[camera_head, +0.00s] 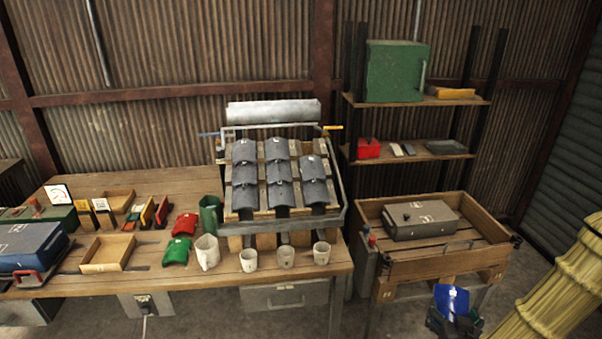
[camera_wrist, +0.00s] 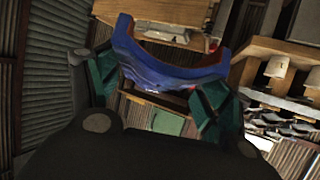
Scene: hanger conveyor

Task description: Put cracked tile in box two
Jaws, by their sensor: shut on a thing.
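My gripper (camera_head: 455,322) is low at the bottom right of the head view, in front of the wooden crate. It is shut on a curved blue tile (camera_head: 452,299) with a small white mark. In the wrist view the blue tile (camera_wrist: 165,72) arches between the green fingers of my gripper (camera_wrist: 158,92). I cannot make out a crack on it. A large slatted wooden crate (camera_head: 427,268) stands at the right with a grey case in it. Small open wooden boxes (camera_head: 84,266) and (camera_head: 119,193) are on the table at the left. I cannot read which box is two.
A rack (camera_head: 344,216) of dark grey curved tiles stands on the wooden table (camera_head: 205,287). Red and green tiles (camera_head: 176,251) and several pale cups (camera_head: 248,261) lie in front. A shelf (camera_head: 405,158) is behind the crate.

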